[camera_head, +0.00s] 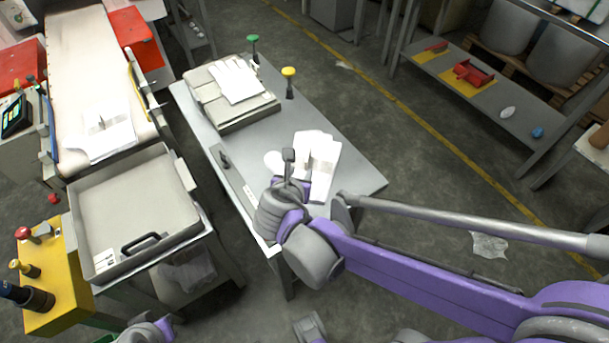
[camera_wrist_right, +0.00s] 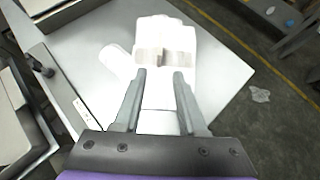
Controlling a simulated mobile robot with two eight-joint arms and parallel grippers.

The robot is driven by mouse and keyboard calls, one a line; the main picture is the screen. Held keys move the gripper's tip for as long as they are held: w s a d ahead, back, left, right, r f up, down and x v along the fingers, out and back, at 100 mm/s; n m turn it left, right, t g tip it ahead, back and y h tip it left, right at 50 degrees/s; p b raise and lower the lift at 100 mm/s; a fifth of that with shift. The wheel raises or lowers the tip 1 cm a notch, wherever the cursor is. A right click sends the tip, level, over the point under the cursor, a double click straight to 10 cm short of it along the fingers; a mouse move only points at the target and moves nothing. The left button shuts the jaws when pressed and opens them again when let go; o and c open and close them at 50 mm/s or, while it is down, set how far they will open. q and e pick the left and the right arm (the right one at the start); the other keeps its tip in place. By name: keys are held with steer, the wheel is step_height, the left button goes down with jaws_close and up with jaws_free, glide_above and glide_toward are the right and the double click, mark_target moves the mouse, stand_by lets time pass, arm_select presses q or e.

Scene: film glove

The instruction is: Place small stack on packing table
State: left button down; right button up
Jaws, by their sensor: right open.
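The small stack (camera_head: 323,158) of white film gloves with a pale band lies on the grey packing table (camera_head: 355,179), near its front end. It also shows in the right wrist view (camera_wrist_right: 165,35), flat on the table top. My right gripper (camera_wrist_right: 160,72) is open, with its two fingers apart above the near part of the stack. In the head view my right gripper (camera_head: 289,168) is over the left side of the stack and partly hides it. A small part of my left arm shows at the bottom edge; its gripper fingers cannot be made out.
A grey box (camera_head: 235,118) with white gloves on top stands at the table's far end, beside green and yellow knobs (camera_head: 289,80). A grey tray (camera_head: 135,205) with a black handle is at the left, below a conveyor (camera_head: 85,60). Bare table top lies around the stack.

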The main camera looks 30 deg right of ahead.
steer(key=s+f+m+y, duration=0.1)
steer(key=s+m, duration=0.1)
steer(key=m, duration=0.2)
steer(key=s+f+m+g+y, duration=0.1)
steer(key=s+m, duration=0.2)
steer(key=m, duration=0.1)
steer(key=s+f+m+g, duration=0.1)
steer(key=s+m, duration=0.2)
steer(key=m, duration=0.1)
steer(key=shift+d+y, duration=0.15)
steer(key=shift+y, duration=0.25)
steer(key=s+a+f+m+y, duration=0.1)
steer(key=s+a+m+y, duration=0.1)
steer(key=m, duration=0.5)
steer(key=s+a+f+m+g+y, duration=0.1)
steer(key=s+a+m+y, duration=0.1)
steer(key=s+m, duration=0.3)
steer(key=m, duration=0.3)
steer(key=shift+s+a+m, duration=0.2)
steer(key=shift+s+m, duration=0.05)
steer(key=shift+m, duration=0.05)
steer(key=shift+a+f, duration=0.1)
